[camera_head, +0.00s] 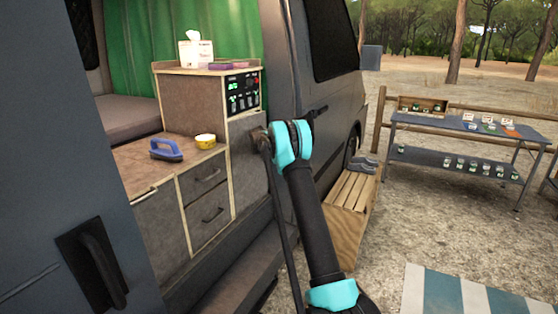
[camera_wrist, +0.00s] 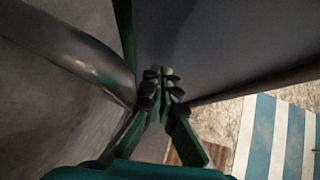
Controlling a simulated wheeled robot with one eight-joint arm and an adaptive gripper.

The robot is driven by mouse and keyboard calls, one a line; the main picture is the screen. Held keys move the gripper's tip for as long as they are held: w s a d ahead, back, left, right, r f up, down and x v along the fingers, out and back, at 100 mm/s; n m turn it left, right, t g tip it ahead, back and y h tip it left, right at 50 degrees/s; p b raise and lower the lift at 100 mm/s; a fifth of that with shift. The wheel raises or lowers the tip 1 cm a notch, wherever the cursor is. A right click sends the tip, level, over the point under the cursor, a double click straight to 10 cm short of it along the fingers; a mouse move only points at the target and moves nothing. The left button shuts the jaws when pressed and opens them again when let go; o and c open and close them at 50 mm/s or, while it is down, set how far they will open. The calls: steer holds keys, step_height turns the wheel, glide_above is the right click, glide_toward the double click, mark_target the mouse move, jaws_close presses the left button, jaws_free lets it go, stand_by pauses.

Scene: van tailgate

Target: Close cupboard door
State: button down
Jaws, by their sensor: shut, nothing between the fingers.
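The van's kitchen unit has a grey cupboard front (camera_head: 155,232) at lower left, left of two drawers, and a taller grey panel (camera_head: 246,165) under the control panel. Both look about flush with the unit; I cannot tell which is the task's door. My arm reaches up in front of the taller panel and partly covers it. My gripper's fingers are not clear in the head view. In the wrist view my gripper (camera_wrist: 160,82) is shut and empty, with its tips close to a smooth grey surface (camera_wrist: 205,50). I cannot tell whether they touch it.
A blue brush-like object (camera_head: 166,150) and a yellow roll (camera_head: 205,141) lie on the counter (camera_head: 135,165). The dark van door with a handle (camera_head: 95,270) fills the lower left. A wooden slatted crate (camera_head: 350,200) stands right of my arm. Open gravel lies beyond.

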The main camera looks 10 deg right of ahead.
steer(key=shift+w+a+n+y, duration=0.25)
steer(key=shift+w+a+n, duration=0.15)
steer(key=shift+w, duration=0.2)
steer(key=shift+w+a+n+y, duration=0.3)
steer(key=shift+w+a, duration=0.15)
steer(key=shift+w, duration=0.15)
